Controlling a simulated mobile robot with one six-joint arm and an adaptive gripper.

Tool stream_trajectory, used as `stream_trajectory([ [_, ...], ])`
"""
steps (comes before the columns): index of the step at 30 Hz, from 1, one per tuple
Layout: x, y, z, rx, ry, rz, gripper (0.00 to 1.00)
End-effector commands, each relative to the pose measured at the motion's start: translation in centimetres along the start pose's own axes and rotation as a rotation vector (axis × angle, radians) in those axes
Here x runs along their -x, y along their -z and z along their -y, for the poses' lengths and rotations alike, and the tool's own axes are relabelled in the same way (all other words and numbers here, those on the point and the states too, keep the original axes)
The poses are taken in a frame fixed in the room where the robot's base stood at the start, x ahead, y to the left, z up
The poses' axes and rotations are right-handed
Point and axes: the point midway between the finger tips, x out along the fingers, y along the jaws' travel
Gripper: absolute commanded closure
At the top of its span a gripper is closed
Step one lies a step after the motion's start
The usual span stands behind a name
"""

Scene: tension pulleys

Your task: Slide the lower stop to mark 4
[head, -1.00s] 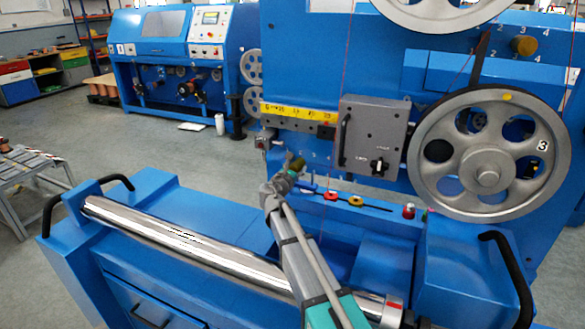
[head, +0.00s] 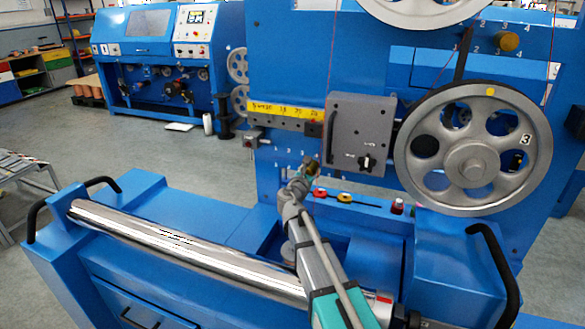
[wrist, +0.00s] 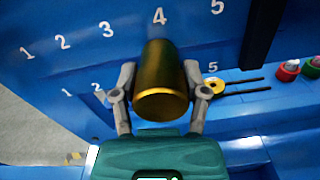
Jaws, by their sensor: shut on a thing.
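The lower stop is a brass cylindrical knob (wrist: 161,85) on the blue panel, and it also shows in the head view (head: 310,168). My gripper (wrist: 161,97) is shut on it, one finger on each side; it also shows in the head view (head: 308,176). In the wrist view, mark 4 (wrist: 159,16) of the upper number row is straight above the knob. Mark 3 (wrist: 106,29) is to its left and mark 5 (wrist: 217,6) to its right. A second number row runs lower down, its middle hidden behind the knob and fingers.
Another brass knob (head: 508,42) sits by numbers at the upper right. A grey box with a dial (head: 361,134) and a large spoked pulley (head: 473,150) are right of my gripper. A yellow knob (head: 344,197) is on the ledge below. A chrome roller (head: 180,245) lies in front.

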Motion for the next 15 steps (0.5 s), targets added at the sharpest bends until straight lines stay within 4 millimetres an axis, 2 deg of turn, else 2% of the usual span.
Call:
stream_trajectory([
  [3,0.05,-0.12,0.8,-0.001,0.001,0.0,1.0],
  [11,0.0,-0.1,0.67,-0.001,-0.002,-0.001,1.0],
  [12,0.01,-0.1,0.65,-0.001,-0.002,-0.001,0.38],
  [15,0.01,-0.1,0.64,-0.001,-0.002,-0.001,0.2],
])
